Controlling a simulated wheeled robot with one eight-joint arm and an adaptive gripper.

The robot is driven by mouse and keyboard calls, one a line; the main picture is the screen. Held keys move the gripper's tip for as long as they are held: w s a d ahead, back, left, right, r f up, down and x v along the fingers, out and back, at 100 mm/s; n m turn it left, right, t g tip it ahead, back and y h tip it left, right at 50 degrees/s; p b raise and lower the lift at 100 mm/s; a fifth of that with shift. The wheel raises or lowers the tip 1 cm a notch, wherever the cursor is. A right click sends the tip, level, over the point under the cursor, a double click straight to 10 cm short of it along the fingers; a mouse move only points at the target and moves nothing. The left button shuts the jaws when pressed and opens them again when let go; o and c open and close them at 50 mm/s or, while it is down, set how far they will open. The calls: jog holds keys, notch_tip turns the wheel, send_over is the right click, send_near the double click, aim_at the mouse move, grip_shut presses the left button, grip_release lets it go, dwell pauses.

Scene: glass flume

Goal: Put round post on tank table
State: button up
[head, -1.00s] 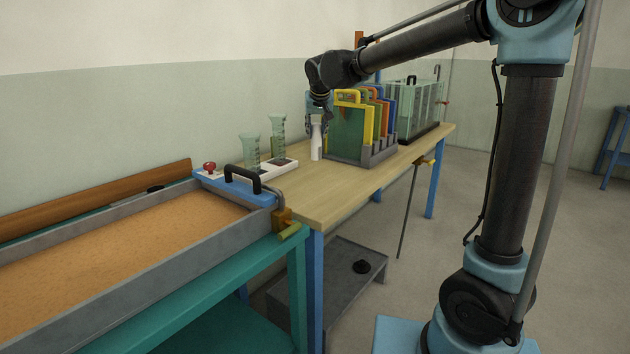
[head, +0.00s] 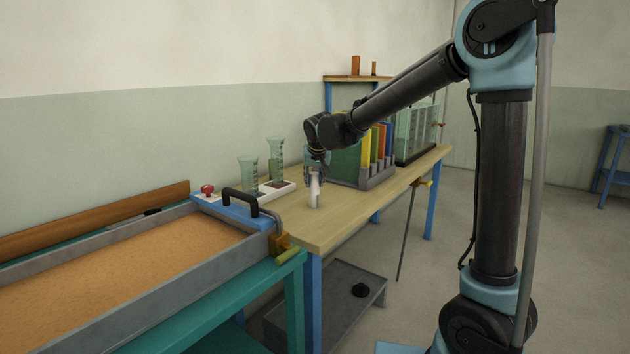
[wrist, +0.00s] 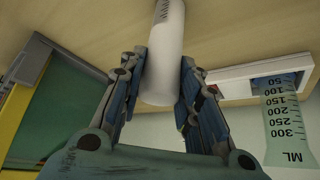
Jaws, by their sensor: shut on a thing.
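The round post (head: 314,192) is a white upright cylinder. My gripper (head: 315,174) is shut on its upper part; in the wrist view my two fingers (wrist: 163,62) lie on either side of the white post (wrist: 165,35). The tank table (head: 310,232) has a pale wooden top and blue legs, and a glass tank (head: 418,128) stands at its far end. The post is over the near part of this top, with bare wood around it. I cannot tell whether its lower end touches the wood.
A rack (head: 378,178) of coloured plates stands just behind the post. Two green measuring cylinders (head: 276,160) stand on a white tray (head: 272,193) to the left. A sand-filled trough (head: 120,270) is at the near left. The tabletop's front strip is clear.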

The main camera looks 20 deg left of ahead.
jog(key=o, duration=1.2)
jog(key=v, duration=1.2)
jog(key=s+d+f+m+g+h, duration=0.1)
jog(key=s+d+f, duration=0.1)
jog(key=d, duration=0.7)
jog(key=s+d+f, duration=0.2)
jog(key=d, duration=0.8)
jog(key=s+d+f+m+g+h, duration=0.1)
jog(key=s+d+f, duration=0.15)
jog(key=d, duration=0.65)
jog(key=s+d+f+m+g, duration=0.2)
jog(key=s+d+f, duration=1.4)
jog(key=s, duration=0.3)
jog(key=shift+s+d+f, duration=0.15)
jog(key=shift+s+f, duration=0.15)
jog(key=shift+f, duration=0.05)
